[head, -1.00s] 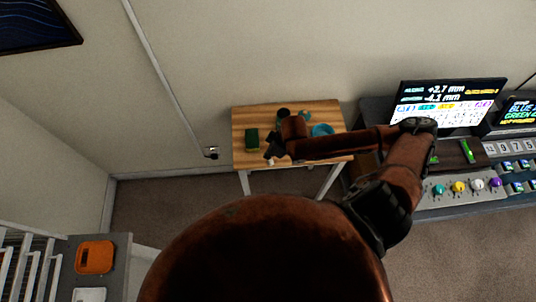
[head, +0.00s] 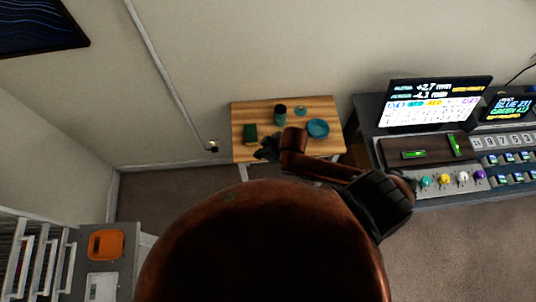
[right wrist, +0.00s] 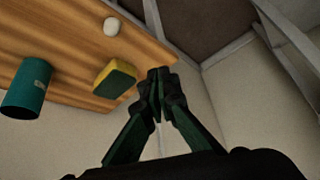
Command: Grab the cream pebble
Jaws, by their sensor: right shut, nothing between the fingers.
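The cream pebble (right wrist: 111,27) is a small pale round stone on the wooden table (right wrist: 70,50), near its edge in the right wrist view. I cannot make it out in the head view. My right gripper (right wrist: 160,82) is shut and empty, its fingertips together beside the yellow-and-green sponge (right wrist: 116,78), apart from the pebble. In the head view my right gripper (head: 263,153) shows dark at the table's front edge, by the green side of the sponge (head: 250,132). My left gripper is not in view.
A dark teal cup (head: 280,115), a blue dish (head: 317,128) and a small teal item (head: 300,110) stand on the table. The console with screens (head: 436,104) is on the right. An orange tray (head: 105,245) lies on a grey surface at lower left.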

